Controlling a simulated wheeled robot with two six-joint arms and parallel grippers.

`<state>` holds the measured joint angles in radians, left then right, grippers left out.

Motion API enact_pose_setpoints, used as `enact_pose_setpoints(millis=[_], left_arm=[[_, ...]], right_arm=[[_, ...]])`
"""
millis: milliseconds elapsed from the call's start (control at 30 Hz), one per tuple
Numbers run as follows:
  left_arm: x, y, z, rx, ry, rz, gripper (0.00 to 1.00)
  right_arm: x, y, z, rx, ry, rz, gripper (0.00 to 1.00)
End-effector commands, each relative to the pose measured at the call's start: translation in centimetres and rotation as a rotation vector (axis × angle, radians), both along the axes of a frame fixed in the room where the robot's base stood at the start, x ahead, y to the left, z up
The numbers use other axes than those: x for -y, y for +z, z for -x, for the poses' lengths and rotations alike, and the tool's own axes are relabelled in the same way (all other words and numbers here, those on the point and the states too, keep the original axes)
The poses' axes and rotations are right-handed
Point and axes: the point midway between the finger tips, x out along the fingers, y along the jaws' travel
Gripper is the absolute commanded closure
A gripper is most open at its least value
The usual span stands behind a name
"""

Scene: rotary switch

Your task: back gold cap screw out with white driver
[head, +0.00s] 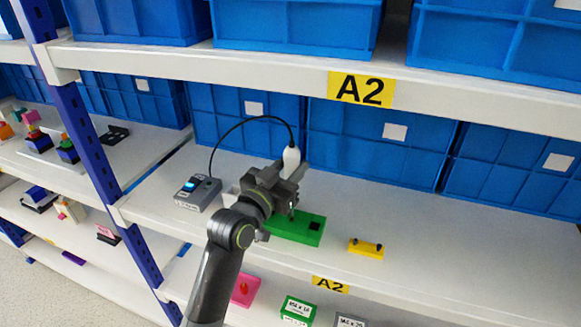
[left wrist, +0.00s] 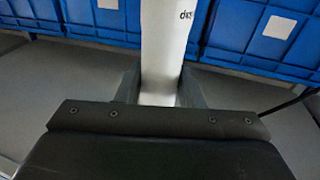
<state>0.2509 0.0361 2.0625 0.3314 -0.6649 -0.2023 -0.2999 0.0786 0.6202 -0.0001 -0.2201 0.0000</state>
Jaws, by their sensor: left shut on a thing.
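My left gripper (head: 290,180) is shut on the white driver (head: 291,158), which stands roughly upright above the shelf. In the left wrist view the driver's white body (left wrist: 165,45) rises between the two dark fingers. A black cable runs from the driver's top to a grey control box (head: 198,193) with a lit blue display. A green block (head: 305,232) with a black square lies on the shelf below and partly behind my gripper. I cannot make out the gold cap screw or the driver's tip. My right gripper is not in view.
A yellow piece (head: 366,249) with dark knobs lies right of the green block. Blue bins (head: 360,150) line the back, and the upper shelf edge (head: 240,66) overhangs. A blue upright (head: 95,160) stands at left. The shelf is clear at right.

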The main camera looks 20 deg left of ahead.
Motion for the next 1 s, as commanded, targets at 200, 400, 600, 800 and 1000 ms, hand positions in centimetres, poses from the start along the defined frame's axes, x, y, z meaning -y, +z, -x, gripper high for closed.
enact_pose_setpoints(millis=[200, 400, 600, 800, 1000], left_arm=[[0.0, -0.4, 0.0, 0.003, 0.0, 0.001, 1.0], [0.0, -0.8, 0.0, 0.003, 0.0, 0.001, 1.0], [0.0, -1.2, 0.0, 0.003, 0.0, 0.001, 1.0], [0.0, -1.1, 0.0, 0.002, 0.0, 0.001, 1.0], [0.0, -1.1, 0.0, 0.001, 0.0, 0.001, 1.0]], right_arm=[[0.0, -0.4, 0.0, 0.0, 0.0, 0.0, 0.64], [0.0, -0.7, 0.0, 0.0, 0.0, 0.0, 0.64], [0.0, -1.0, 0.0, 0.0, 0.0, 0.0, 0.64], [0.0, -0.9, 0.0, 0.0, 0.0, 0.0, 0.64], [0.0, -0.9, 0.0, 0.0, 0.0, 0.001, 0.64]])
